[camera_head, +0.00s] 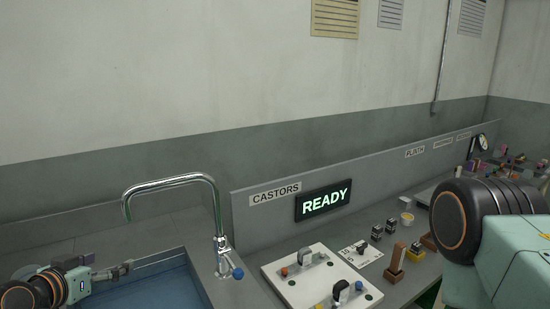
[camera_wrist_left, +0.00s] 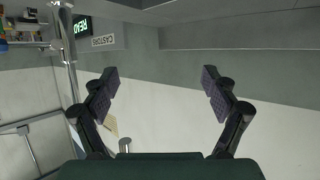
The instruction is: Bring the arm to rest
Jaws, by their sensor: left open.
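My left gripper (camera_head: 115,271) is at the lower left of the head view, over the near left part of the sink with the blue basin (camera_head: 160,290). In the left wrist view its two dark fingers (camera_wrist_left: 160,88) are spread wide apart with nothing between them. It touches nothing that I can see. A teal and black part of my right arm fills the right side of the head view; its gripper is out of view.
A chrome tap (camera_head: 217,215) arches over the sink, right of my left gripper. A white board with castors (camera_head: 320,275) and several small blocks occupy the counter to the right. A lit READY sign (camera_head: 323,200) stands on the low grey panel (camera_head: 370,180) behind.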

